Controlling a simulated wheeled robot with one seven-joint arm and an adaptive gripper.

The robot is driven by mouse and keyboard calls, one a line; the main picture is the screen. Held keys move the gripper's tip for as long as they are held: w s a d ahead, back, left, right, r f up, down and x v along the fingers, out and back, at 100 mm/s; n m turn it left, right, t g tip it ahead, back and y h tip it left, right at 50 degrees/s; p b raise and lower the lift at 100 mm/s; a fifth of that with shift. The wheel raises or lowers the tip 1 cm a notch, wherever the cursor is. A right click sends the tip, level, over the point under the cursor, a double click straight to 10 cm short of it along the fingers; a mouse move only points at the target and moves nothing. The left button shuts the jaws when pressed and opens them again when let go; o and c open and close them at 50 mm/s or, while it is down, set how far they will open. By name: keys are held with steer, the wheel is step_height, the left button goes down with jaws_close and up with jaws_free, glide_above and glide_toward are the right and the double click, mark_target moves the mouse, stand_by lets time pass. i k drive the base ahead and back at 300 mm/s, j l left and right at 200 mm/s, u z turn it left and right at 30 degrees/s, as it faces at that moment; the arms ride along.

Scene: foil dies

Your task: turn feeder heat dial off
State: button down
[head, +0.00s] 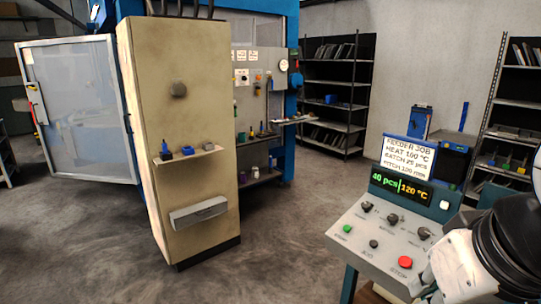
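The feeder control panel (350,238) stands at the lower right in the head view, with a sloped grey top. Three dark dials sit along its upper part: a left dial (367,206), a middle dial (392,218) and a right dial (424,233). Their labels are too small to read, so I cannot tell which one is the heat dial. The display (401,187) above them reads 40 pcs in green and 120 °C in orange. My white and black arm covers the panel's right edge. My gripper's fingers do not show.
A job card (407,157) above the display lists heat 100 °C. A green button (347,229), a black knob (374,243) and a red stop button (405,262) sit below the dials. A beige cabinet (185,130) stands left of centre. The floor between is clear.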

mark_target(424, 233)
steer(key=z, duration=0.7)
steer(key=i+l+z, duration=0.2)
steer(key=i, duration=0.15)
steer(key=i+z, duration=0.15)
steer(key=i, duration=0.25)
